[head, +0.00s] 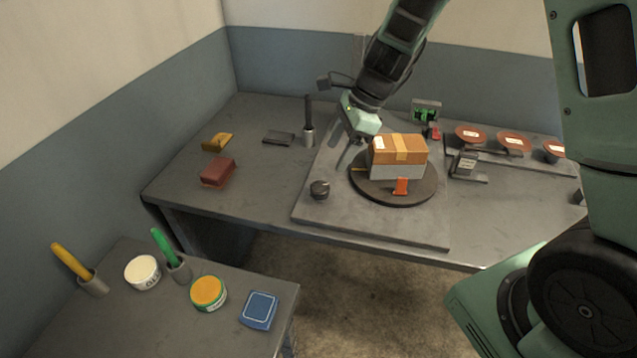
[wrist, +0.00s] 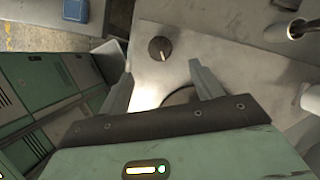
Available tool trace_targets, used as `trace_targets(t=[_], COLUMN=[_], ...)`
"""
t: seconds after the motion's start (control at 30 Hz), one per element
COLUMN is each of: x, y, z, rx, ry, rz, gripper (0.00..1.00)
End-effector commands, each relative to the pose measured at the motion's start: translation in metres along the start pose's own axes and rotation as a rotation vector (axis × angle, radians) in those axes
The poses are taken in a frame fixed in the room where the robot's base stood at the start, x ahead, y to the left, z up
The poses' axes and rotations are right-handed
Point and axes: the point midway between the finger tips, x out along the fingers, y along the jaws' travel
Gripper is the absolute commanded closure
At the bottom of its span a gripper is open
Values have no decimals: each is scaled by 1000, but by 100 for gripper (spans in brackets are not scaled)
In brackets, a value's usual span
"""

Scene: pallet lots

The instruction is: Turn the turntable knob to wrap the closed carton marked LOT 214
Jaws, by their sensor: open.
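The carton (head: 398,151), brown on top with an orange tape strip and a white label, sits on the dark round turntable (head: 375,193). Its lower part is grey, and the label is too small to read. An orange tab (head: 401,186) stands at the turntable's near edge. The dark round knob (head: 319,190) is on the grey base plate, left of the turntable. In the wrist view the knob (wrist: 160,49) shows a pale pointer line, ahead of the fingers. My gripper (head: 350,158) is open and empty, above the plate beside the carton. It also shows in the wrist view (wrist: 161,80).
A red block (head: 218,172), a yellow block (head: 217,141) and a dark holder (head: 308,136) stand left on the bench. Reddish discs (head: 470,134) and a small grey stand (head: 465,165) are right. A lower front table holds tubs, a blue box (head: 259,310) and handled tools.

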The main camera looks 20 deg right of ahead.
Motion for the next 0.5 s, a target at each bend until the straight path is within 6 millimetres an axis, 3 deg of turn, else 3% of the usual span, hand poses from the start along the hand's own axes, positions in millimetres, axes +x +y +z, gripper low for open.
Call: trace_targets(t=[0.3, 0.5], x=[67, 94], y=[1, 1], z=[0, 0], rx=[-1, -1], ry=[1, 1], rz=[4, 3], gripper=[35, 35])
